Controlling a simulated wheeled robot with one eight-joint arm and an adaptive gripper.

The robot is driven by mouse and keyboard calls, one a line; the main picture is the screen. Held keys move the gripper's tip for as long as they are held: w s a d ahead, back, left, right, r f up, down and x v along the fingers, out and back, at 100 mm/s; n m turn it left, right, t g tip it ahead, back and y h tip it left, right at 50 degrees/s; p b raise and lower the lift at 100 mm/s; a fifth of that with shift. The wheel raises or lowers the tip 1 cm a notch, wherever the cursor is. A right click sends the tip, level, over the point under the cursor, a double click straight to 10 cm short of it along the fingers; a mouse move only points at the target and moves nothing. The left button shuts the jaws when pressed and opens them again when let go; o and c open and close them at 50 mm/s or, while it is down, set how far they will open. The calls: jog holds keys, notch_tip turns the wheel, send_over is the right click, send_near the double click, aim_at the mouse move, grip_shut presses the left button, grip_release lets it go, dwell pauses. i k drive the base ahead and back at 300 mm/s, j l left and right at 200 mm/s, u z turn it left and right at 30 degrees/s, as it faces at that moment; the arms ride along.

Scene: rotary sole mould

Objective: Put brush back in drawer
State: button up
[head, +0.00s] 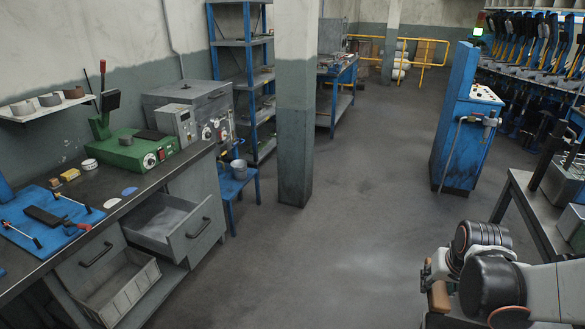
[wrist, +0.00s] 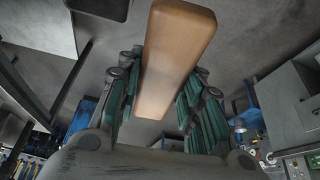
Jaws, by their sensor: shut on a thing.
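My gripper (wrist: 165,88) is shut on a pale wooden piece (wrist: 178,50), which looks like the body or handle of the brush. The green finger pads lie on either side of it, and no bristles can be made out. In the head view the brush (head: 440,298) shows as a small brown piece at the lower right, beside my folded arm. The upper drawer (head: 190,240) under the left workbench stands open, and its visible floor looks empty. A lower drawer or bin (head: 122,290) with ribbed sides is also open. The gripper is far to the right of both.
The workbench (head: 110,205) carries a blue mat (head: 50,220) with tools and a green machine (head: 130,148). A pillar (head: 295,100), a blue stool (head: 235,183) and a blue control cabinet (head: 465,125) stand beyond. A table (head: 520,205) is at right. The middle floor is clear.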

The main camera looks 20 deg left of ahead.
aim_at(166, 228)
jog(key=i+j, duration=0.1)
jog(key=j, duration=0.45)
jog(key=i+j, duration=0.1)
jog(key=j, duration=0.4)
jog(key=i+j, duration=0.1)
jog(key=j, duration=0.95)
jog(key=i+j, duration=0.15)
jog(key=j, duration=0.4)
jog(key=i+j, duration=0.1)
jog(key=j, duration=0.2)
jog(key=i+j, duration=0.1)
jog(key=j, duration=0.2)
jog(key=i+j, duration=0.1)
jog(key=j, duration=0.15)
